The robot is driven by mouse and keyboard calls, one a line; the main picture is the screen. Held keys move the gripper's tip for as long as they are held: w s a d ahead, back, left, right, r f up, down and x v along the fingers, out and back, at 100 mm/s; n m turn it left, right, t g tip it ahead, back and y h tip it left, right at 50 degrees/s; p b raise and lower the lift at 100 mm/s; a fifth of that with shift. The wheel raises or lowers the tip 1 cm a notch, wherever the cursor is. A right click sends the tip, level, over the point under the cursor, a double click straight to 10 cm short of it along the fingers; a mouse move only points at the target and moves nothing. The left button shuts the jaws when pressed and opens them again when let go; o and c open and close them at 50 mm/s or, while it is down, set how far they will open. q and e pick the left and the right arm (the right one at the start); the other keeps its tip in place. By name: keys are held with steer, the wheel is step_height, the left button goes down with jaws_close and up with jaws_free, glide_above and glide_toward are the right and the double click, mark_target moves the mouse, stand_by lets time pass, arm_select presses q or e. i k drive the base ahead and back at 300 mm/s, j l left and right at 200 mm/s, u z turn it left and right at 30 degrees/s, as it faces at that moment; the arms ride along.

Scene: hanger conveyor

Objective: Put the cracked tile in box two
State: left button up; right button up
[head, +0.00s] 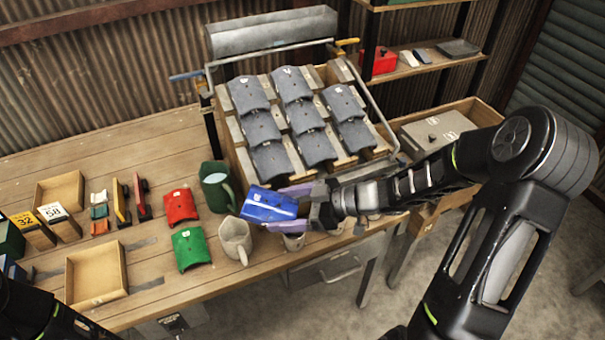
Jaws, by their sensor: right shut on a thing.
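My right gripper (284,208), with purple fingers, is shut on a blue curved tile (262,205) with a small white mark, above the table's front right edge. A red tile (180,206) and a green tile (190,248) lie on the table to its left. Several grey curved tiles (294,85) lie in rows on a sloped rack. I cannot make out a crack on any tile. Two open, empty wooden boxes stand at the left, one behind (62,178) and one in front (122,268); I see no number on either. Part of my left arm shows bottom left; its gripper does not.
A green mug (214,188) and a pale mug (235,240) stand just left of the held tile. Number blocks 32 (30,226) and 58 (56,218) stand at the left. A wooden crate (482,112) holding a grey case (434,132) is at right.

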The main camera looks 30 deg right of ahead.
mark_target(100, 279)
steer(key=u, duration=1.65)
steer(key=l, duration=0.65)
steer(key=i, duration=0.05)
